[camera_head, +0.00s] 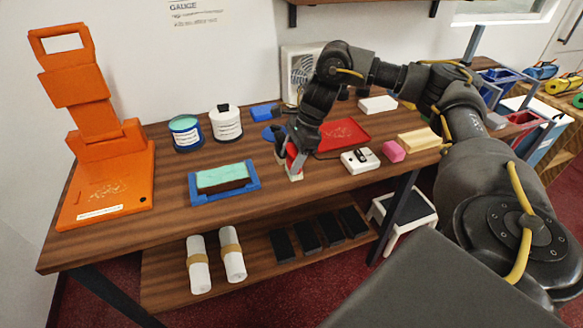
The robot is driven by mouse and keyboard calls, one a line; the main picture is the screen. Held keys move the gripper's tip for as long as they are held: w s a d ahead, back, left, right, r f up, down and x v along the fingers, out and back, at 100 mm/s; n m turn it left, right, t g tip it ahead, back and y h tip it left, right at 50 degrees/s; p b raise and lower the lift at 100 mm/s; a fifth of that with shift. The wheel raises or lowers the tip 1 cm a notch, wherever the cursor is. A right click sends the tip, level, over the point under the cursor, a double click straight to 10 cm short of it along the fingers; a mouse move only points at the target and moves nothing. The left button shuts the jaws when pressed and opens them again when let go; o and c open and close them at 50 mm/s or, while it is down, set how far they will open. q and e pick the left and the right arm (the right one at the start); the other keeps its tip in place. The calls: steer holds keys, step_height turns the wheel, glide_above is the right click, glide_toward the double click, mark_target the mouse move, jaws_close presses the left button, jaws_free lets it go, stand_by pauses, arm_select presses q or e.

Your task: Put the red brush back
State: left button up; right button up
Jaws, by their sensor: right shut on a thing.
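My right gripper (297,158) is low over the front middle of the wooden counter. It is shut on the red brush (291,150), which is mostly hidden by the gripper. A pale part (295,177) shows below the fingers, close to the counter top; I cannot tell if it touches. A small blue thing (272,132) stands just behind and left of the gripper, partly hidden; I cannot tell what it is. A red tray (345,133) lies to the right, behind the gripper. My left gripper is not in view.
A blue tray (193,198) with a teal-topped block (222,178) is left of the gripper. A white device (360,160), a pink block (393,151) and a tan block (418,140) are to the right. A tall orange stand (92,190) fills the left end.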

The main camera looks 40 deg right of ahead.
mark_target(291, 165)
step_height(291, 165, down, 3)
steer(key=shift+f+b, duration=0.15)
steer(key=shift+b, duration=0.9)
steer(key=shift+f, duration=0.15)
steer(key=o, duration=0.9)
steer(key=shift+o, duration=0.2)
steer(key=shift+r, duration=0.2)
steer(key=v, duration=0.5)
steer(key=shift+w+r, duration=0.1)
steer(key=shift+r, duration=0.05)
arm_select(q)
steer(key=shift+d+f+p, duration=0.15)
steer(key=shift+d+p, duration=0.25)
steer(key=shift+p, duration=0.8)
arm_select(e)
steer(key=v, duration=0.6)
steer(key=shift+r, duration=0.35)
